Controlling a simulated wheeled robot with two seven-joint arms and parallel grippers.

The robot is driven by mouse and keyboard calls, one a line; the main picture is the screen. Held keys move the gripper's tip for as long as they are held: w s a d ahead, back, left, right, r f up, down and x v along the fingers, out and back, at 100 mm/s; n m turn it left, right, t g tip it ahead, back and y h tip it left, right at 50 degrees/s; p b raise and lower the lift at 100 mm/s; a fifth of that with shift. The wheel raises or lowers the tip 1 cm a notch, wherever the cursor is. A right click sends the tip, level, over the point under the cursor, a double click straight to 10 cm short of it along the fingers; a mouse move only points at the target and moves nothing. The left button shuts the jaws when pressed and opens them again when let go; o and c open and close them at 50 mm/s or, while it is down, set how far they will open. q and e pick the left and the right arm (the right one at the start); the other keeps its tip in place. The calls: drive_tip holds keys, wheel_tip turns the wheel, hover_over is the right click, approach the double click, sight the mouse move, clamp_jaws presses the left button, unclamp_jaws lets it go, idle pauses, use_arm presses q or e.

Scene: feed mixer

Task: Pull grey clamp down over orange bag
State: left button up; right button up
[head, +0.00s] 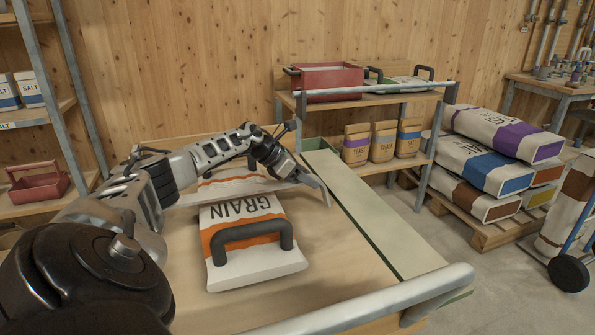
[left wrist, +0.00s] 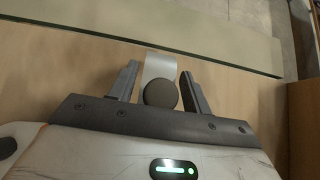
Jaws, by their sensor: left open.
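The white bag with orange bands and the word GRAIN (head: 225,221) lies on the worktable, its black handle (head: 252,233) facing me. A flat grey clamp bar (head: 225,193) crosses over its middle; I cannot tell whether it presses on the bag. My left gripper (head: 309,182) is at the bar's right end, beside the bag. In the left wrist view, my left gripper (left wrist: 158,88) is open. A round dark knob (left wrist: 160,94) on a light grey strip (left wrist: 157,64) sits between its fingers, with gaps on both sides. My right gripper is not in view.
A pale green strip (head: 372,215) runs along the table's right side. A metal rail (head: 365,308) crosses the near edge. A shelf with a red tray (head: 328,79) and small bags stands behind. Stacked sacks (head: 490,165) lie at right. The table right of the bag is clear.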

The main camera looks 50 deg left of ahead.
use_arm(q)
drive_tip(key=b+v, duration=0.3)
drive_tip(key=v, duration=1.3)
drive_tip(key=shift+w+f, duration=0.1)
drive_tip(key=shift+f, duration=0.1)
drive_tip(key=p+x, duration=0.3)
drive_tip(key=x, duration=1.2)
drive_tip(key=shift+w+d+f, duration=0.1)
drive_tip(key=shift+w, duration=0.25)
drive_tip(key=shift+s, duration=0.1)
